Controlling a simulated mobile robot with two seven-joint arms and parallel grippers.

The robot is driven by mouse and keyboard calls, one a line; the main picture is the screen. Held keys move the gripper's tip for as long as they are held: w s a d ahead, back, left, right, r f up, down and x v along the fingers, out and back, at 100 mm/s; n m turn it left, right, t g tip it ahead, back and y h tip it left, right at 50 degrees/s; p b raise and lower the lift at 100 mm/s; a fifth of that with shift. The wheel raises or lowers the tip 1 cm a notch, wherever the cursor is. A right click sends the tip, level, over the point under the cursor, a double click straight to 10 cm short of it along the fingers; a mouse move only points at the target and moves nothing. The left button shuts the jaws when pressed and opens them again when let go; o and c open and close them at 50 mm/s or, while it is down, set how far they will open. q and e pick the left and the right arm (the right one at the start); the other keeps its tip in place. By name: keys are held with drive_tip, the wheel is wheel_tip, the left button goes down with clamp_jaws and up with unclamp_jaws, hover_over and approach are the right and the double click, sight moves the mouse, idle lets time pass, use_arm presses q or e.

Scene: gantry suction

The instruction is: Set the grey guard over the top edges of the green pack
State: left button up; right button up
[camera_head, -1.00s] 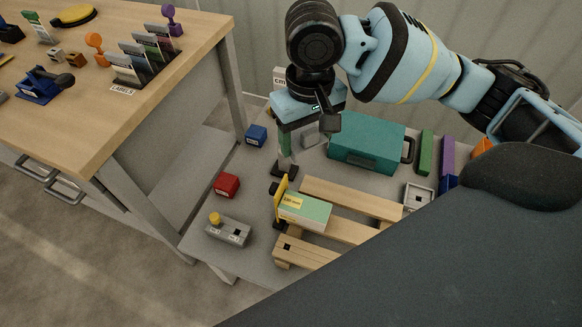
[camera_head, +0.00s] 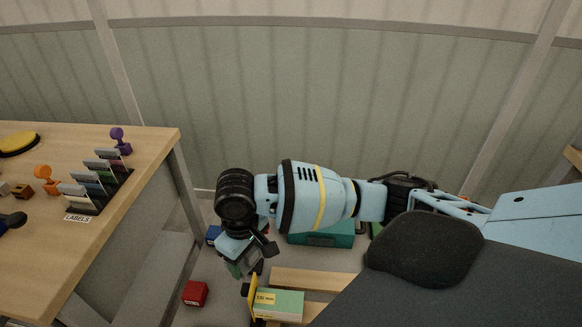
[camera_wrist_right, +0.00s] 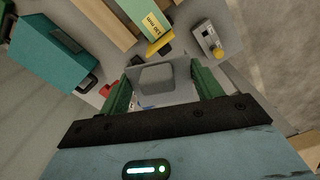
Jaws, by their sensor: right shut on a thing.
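The green pack (camera_head: 280,305), a pale green box with a yellow label, lies on the low table near the wooden rails, beside an upright yellow plate (camera_head: 252,292). Its end with the label also shows at the top of the right wrist view (camera_wrist_right: 137,8). My right gripper (camera_head: 245,270) is above the table, behind and left of the pack. In the right wrist view its green fingers (camera_wrist_right: 160,88) are shut on the grey guard (camera_wrist_right: 157,76), which is apart from the pack. The guard is hard to make out in the head view. My left gripper is not in view.
A teal case (camera_head: 320,239) stands behind the rails (camera_head: 310,280). A red block (camera_head: 195,293) sits left of the pack. A grey fixture with a yellow knob (camera_wrist_right: 206,40) shows in the wrist view. A wooden workbench (camera_head: 90,235) with label cards stands at left.

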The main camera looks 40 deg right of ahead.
use_arm(q)
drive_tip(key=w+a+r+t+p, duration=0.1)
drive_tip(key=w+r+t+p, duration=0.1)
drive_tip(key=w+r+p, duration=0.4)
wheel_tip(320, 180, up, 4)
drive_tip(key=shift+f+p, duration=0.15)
drive_tip(key=shift+p, duration=0.4)
use_arm(e)
drive_tip(key=s+d+f+n, duration=0.5)
drive_tip(key=s+f, duration=0.1)
drive_tip(key=f, duration=0.3)
drive_tip(key=shift+s, duration=0.3)
drive_tip(key=shift+d, duration=0.1)
drive_tip(key=shift+s+f+b, duration=0.2)
drive_tip(key=shift+f+b, duration=0.4)
drive_tip(key=shift+f, duration=1.2)
wheel_tip(320, 180, down, 2)
drive_tip(key=shift+b, duration=0.4)
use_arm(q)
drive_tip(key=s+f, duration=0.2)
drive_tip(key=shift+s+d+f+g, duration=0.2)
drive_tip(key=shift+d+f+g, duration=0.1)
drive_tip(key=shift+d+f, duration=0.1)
use_arm(e)
drive_tip(key=shift+w+f, duration=0.15)
drive_tip(key=shift+f, duration=0.05)
